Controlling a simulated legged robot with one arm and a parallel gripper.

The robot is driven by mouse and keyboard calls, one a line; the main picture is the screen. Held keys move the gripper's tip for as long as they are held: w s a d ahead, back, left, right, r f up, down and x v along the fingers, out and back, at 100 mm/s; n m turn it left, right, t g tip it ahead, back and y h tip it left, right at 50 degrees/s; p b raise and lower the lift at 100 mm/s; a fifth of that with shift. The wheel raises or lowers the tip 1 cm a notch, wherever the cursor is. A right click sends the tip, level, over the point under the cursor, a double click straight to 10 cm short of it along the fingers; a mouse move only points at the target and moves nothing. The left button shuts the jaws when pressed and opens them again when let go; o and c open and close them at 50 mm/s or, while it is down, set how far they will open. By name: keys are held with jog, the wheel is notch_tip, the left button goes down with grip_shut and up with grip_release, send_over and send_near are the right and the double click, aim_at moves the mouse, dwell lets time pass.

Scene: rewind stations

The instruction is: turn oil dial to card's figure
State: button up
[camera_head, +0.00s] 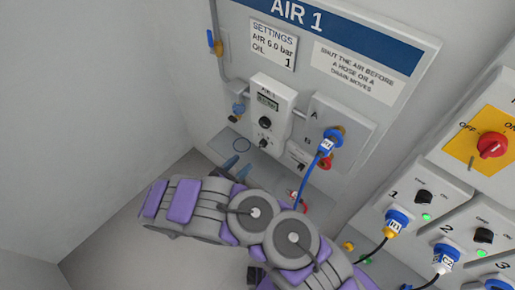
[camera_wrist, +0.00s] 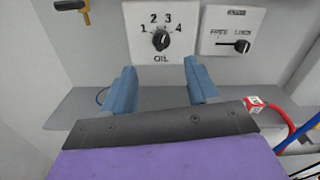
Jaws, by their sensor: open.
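The oil dial (camera_wrist: 160,40) is a black knob on a white plate marked 1, 2, 3, 4 over the word OIL in the wrist view. Its light mark seems to point up and slightly right, near 3; it is small. In the head view the small lower knob (camera_head: 263,143) looks like the same dial. The settings card (camera_head: 273,45) reads OIL 1, under an AIR line in bar. My gripper (camera_wrist: 159,78) is open and empty, its two blue fingers below and either side of the dial, apart from it. Its fingers also show in the head view (camera_head: 236,168).
A FREE/LOCK lever plate (camera_wrist: 233,32) sits just right of the dial. A grey ledge (camera_wrist: 75,108) runs below. A blue hose (camera_head: 311,178) hangs right of my gripper. A switch panel (camera_head: 425,192) stands further right.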

aim_at(260, 146)
jog(key=b+x, duration=0.2)
jog(key=x, duration=0.8)
jog(key=shift+w+d, duration=0.15)
jog(key=shift+d, duration=0.05)
jog(key=c, duration=1)
jog(key=shift+c, duration=0.2)
